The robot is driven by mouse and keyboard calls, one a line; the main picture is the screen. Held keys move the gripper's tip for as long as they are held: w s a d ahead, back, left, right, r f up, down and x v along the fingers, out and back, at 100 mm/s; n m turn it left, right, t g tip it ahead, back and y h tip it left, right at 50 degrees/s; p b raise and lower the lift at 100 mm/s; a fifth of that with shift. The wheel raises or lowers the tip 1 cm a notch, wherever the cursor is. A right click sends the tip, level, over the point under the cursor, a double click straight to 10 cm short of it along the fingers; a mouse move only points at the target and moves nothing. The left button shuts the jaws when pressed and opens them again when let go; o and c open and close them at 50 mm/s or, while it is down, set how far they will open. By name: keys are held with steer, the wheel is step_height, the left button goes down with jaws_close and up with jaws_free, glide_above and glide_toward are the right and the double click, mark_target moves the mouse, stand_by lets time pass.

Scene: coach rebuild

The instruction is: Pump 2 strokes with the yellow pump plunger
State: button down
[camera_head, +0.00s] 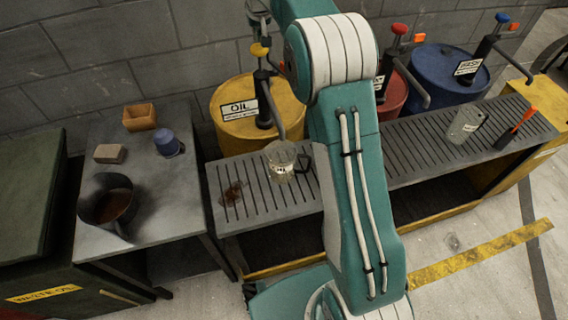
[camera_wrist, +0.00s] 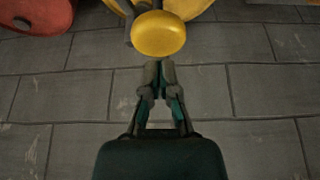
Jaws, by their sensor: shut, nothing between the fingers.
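The yellow pump plunger knob (camera_head: 259,50) tops a dark pump on the yellow drum labelled OIL (camera_head: 230,122). The pump's grey spout bends down to a clear jug (camera_head: 281,157) on the slatted bench; the level in the jug is hard to tell. My gripper (camera_head: 260,33) is shut and empty, just above the yellow knob in the head view. In the wrist view, the shut fingertips (camera_wrist: 159,66) point at the yellow knob (camera_wrist: 158,34). A small gap shows between them there, but I cannot tell whether they touch.
A red drum (camera_head: 391,97) and a blue drum (camera_head: 440,74) with pumps stand right. The slatted bench (camera_head: 420,145) holds another clear container (camera_head: 465,125) and an orange-handled tool (camera_head: 522,121). A brick wall stands behind.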

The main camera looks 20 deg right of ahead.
mark_target(260, 49)
steer(key=shift+s+f, duration=0.1)
steer(key=shift+f, duration=3.6)
steer(key=shift+r, duration=4.05)
steer(key=shift+r, duration=3)
